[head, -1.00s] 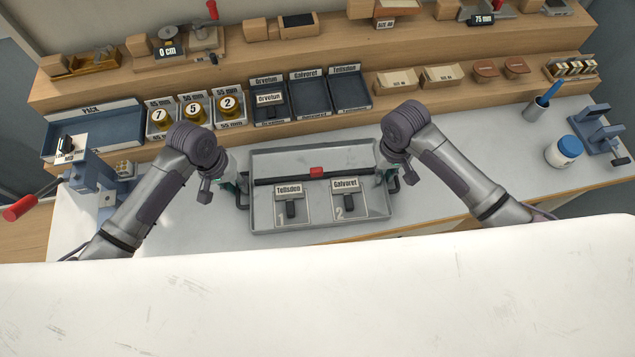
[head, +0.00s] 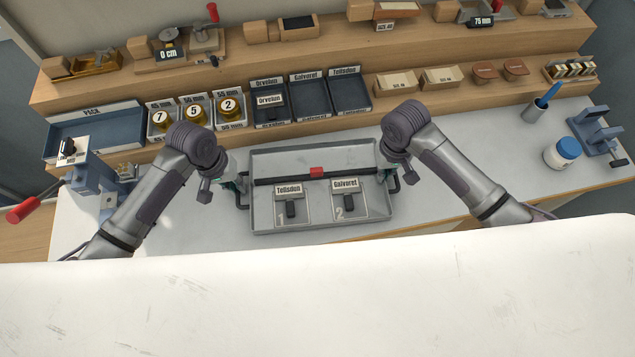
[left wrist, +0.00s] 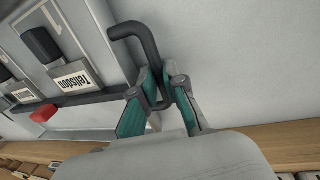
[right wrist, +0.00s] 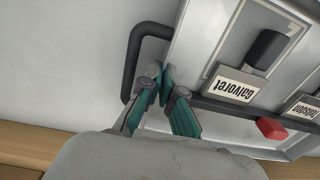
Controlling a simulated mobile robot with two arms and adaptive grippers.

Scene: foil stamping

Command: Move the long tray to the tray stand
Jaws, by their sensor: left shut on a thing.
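The long tray (head: 320,219) is a grey metal tray lying flat on the pale worktop, with a black handle at each end. It holds a dark bar with a red block (head: 317,171) and two labelled pieces, Tellsdon (head: 290,207) and Galvoret (head: 348,203). My left gripper (left wrist: 164,90) is shut on the left handle (left wrist: 143,38). My right gripper (right wrist: 162,78) is at the right handle (right wrist: 132,62), its fingertips close together; I cannot tell whether the bar is between them. In the head view the wrists partly hide both grippers. I cannot make out which thing is the tray stand.
Behind stand a blue PACK tray (head: 110,128), several small bins and the dark Galvoret tray (head: 311,98). A white jar with a blue lid (head: 563,152) and a blue clamp-like device (head: 598,130) stand at the right.

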